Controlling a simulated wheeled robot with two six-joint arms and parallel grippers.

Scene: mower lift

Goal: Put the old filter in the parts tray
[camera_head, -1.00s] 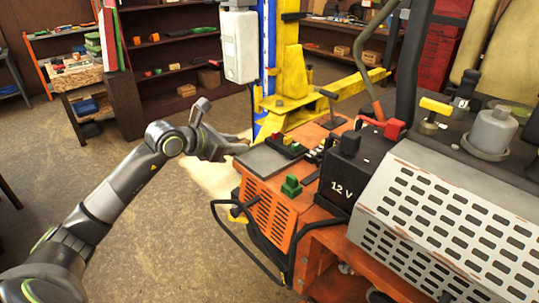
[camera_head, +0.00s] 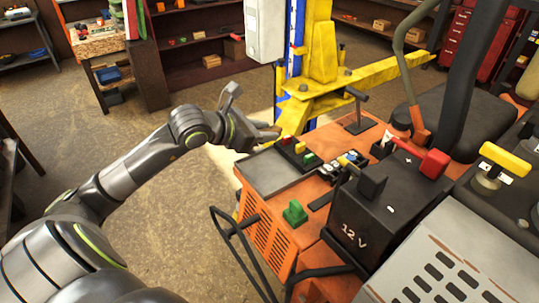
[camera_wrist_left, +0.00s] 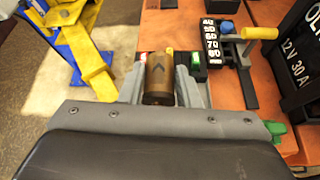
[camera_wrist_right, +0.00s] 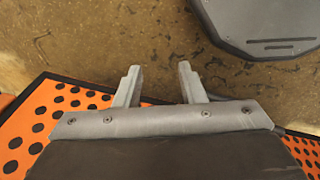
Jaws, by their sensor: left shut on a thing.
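My left gripper (camera_head: 266,133) is beyond the far edge of the grey flat tray (camera_head: 264,176), which lies on the orange deck. In the left wrist view its fingers (camera_wrist_left: 160,82) are shut on the old filter (camera_wrist_left: 158,78), a brown cylinder with a dark arrow mark. The filter cannot be made out in the head view. The grey tray looks empty where it shows. My right gripper (camera_wrist_right: 158,82) shows only in its wrist view; its fingers are apart with nothing between them, above the brown floor.
Red, yellow and green blocks stand along the tray's far right side. A green block (camera_head: 295,213) is near its front corner. A black 12 V battery box (camera_head: 370,222) stands to the right. The yellow lift (camera_head: 320,60) rises behind. The floor at left is clear.

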